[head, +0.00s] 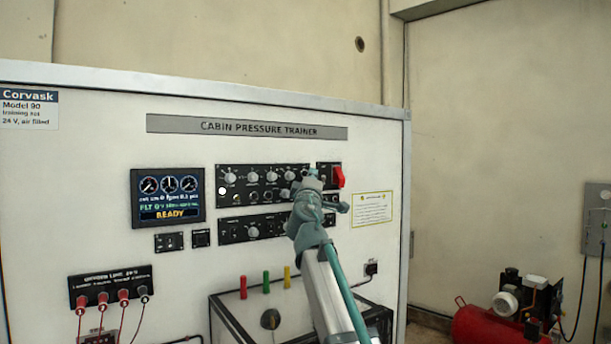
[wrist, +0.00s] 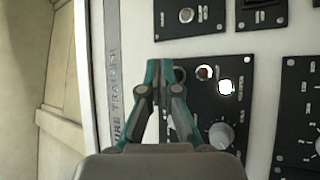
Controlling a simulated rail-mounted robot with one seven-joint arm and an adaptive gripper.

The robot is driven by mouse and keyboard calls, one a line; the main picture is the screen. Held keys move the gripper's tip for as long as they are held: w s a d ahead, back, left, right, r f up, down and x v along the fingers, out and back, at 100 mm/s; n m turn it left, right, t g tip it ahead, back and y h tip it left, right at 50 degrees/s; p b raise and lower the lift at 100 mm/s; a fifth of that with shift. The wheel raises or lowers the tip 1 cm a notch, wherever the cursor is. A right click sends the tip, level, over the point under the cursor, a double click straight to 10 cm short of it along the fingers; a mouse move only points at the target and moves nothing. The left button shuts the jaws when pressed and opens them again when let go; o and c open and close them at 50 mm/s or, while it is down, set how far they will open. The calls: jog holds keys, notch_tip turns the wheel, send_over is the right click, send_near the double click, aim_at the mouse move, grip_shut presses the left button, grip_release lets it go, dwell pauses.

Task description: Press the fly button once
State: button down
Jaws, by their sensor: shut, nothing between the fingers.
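The black upper control panel (head: 262,184) has a row of knobs and, at its left end, a white round spot (head: 222,191). The labels are too small to read, so I cannot tell which control is the fly button. My gripper (head: 312,174) is shut and empty before the right end of the upper panel and hides part of it. Its fingertips (wrist: 166,66) show beside the panel; I cannot tell if they touch.
A red switch (head: 338,177) stands just right of my gripper. A lit display (head: 167,198) reads READY at the left. A lower panel (head: 253,229) lies below. A red compressor (head: 490,322) stands at the right.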

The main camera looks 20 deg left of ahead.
jog(key=shift+w+a+b, duration=0.5)
jog(key=shift+a+b, duration=0.25)
jog(key=shift+b, duration=0.45)
dwell(1.4)
jog(key=shift+s+d, duration=0.1)
dwell(0.3)
jog(key=shift+s+d, duration=0.4)
jog(key=shift+d, duration=0.15)
jog(key=shift+d, duration=0.1)
jog(key=s+d, duration=0.1)
jog(key=d+p, duration=0.1)
jog(key=s+d, duration=0.1)
jog(key=d, duration=0.1)
jog(key=shift+s+p, duration=0.3)
jog(key=shift+s, duration=0.05)
dwell(0.9)
